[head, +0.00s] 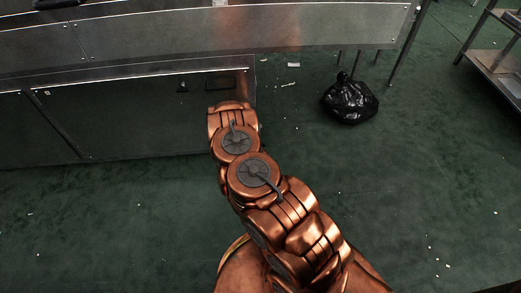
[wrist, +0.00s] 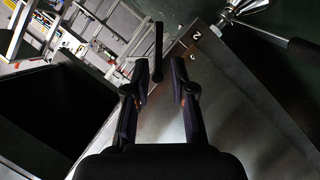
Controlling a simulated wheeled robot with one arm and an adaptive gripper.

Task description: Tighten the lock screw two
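My gripper (wrist: 160,75) shows in the wrist view with its two dark fingers apart and nothing visibly held between them. A slim upright black bar (wrist: 158,50) stands just ahead, in line with the gap between the fingertips. It may be the handle of lock screw two, but its base is not clear. A small light mark like a 2 (wrist: 196,36) is on the metal panel (wrist: 240,90) to its right. In the head view my arm reaches to the dryer's lower front panel (head: 130,115), and my gripper is hidden.
A shiny metal fitting (wrist: 243,8) and a dark rod (wrist: 268,34) are at the wrist view's upper right. A dark opening (wrist: 45,115) is at left. In the head view a black bag (head: 350,100) lies on the green floor, and a metal rack (head: 495,60) stands at right.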

